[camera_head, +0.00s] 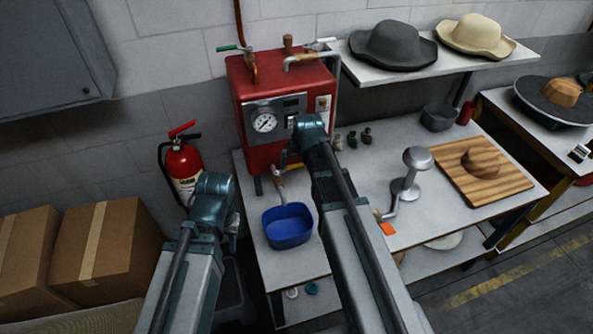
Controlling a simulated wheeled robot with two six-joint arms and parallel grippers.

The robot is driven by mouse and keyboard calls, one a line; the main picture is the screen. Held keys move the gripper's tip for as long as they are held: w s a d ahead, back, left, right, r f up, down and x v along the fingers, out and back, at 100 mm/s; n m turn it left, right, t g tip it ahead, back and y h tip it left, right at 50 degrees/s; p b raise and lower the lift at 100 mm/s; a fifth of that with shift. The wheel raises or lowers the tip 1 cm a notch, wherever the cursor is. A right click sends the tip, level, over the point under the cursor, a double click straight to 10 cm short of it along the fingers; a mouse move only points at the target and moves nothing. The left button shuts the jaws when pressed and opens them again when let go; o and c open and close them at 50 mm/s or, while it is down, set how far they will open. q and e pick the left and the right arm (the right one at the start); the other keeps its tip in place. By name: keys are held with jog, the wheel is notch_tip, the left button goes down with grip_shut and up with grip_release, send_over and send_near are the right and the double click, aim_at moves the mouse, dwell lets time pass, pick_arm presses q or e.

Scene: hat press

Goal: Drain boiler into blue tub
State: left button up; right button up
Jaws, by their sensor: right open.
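The red boiler (262,95) stands at the back left of the workbench, with a round pressure gauge (264,122) on its front. A drain tap (279,179) sticks out low at its front. The blue tub (288,236) stands on the bench below and in front of this tap. Its inside looks empty, and I see no stream of water. My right gripper (287,158) is open at the boiler's lower front, just above the tap, partly hidden by its own arm. My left gripper (232,231) is left of the tub, off the bench's left edge; its fingers are too hidden to judge.
A fire extinguisher (184,167) hangs on the wall at left, above cardboard boxes (125,245). A metal stand (411,172) and a wooden board (482,190) with a hat block occupy the bench's right side. Hats (393,45) sit on the shelf above.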

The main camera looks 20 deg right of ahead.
jog(key=shift+b+x, duration=0.3)
jog(key=shift+x, duration=0.5)
jog(key=shift+r, duration=0.1)
grip_shut()
